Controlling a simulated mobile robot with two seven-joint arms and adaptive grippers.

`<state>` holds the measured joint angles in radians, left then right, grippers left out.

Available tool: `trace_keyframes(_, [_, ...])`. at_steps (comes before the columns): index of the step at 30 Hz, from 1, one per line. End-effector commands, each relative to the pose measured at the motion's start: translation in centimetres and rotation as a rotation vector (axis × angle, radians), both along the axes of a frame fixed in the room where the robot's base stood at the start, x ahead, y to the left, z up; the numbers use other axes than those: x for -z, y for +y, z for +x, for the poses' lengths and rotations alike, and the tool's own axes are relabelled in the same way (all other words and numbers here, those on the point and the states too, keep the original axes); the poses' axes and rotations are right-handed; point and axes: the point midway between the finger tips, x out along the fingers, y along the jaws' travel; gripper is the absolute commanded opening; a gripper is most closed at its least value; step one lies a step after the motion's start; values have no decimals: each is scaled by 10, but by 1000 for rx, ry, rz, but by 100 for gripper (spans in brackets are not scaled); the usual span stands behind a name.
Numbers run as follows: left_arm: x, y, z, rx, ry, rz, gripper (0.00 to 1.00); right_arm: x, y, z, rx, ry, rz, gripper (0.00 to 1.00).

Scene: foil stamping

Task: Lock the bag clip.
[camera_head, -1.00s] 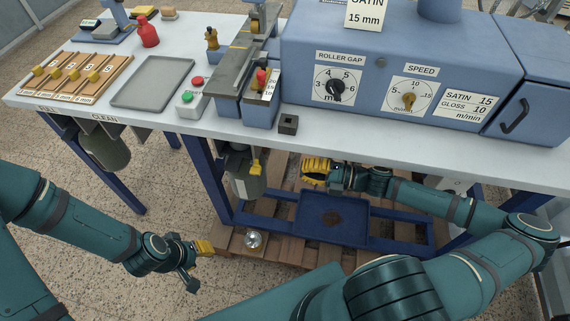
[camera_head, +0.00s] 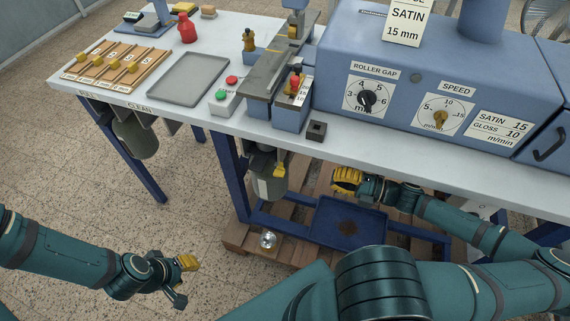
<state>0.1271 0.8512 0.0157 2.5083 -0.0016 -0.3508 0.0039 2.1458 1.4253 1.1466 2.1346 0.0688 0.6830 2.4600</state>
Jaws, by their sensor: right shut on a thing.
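A grey bag (camera_head: 266,188) hangs under the table by its front leg. A small yellow part (camera_head: 279,170), which looks like the bag clip, sits at the bag's upper right. Whether it is locked is too small to tell. My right gripper (camera_head: 347,180) is under the table edge, to the right of the bag and apart from it. Its yellow ridged fingers are shut; what is between them cannot be made out. My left gripper (camera_head: 182,280) is low over the floor at the left, away from the bag, with its fingers apart and empty.
A blue tray (camera_head: 348,226) and a wooden pallet (camera_head: 240,236) lie below the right gripper. A shiny round object (camera_head: 268,240) sits on the pallet. The white tabletop (camera_head: 245,126) is above, and a blue leg (camera_head: 232,180) stands left of the bag. Floor at the left is clear.

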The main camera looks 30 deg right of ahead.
Motion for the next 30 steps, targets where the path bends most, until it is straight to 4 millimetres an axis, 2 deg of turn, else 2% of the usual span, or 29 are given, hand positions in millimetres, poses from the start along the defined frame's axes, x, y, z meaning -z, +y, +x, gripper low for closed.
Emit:
trace_keyframes(8, [3,0,0,0,-1,0,39,1,9,10,-3,-3,3,0])
trace_keyframes(24, [26,1,5,-2,-12,3,39,2,73,84,-5,-4,2,0])
trace_keyframes(30, [31,1,6,-4,-14,3,39,1,87,102,-2,-1,0,0])
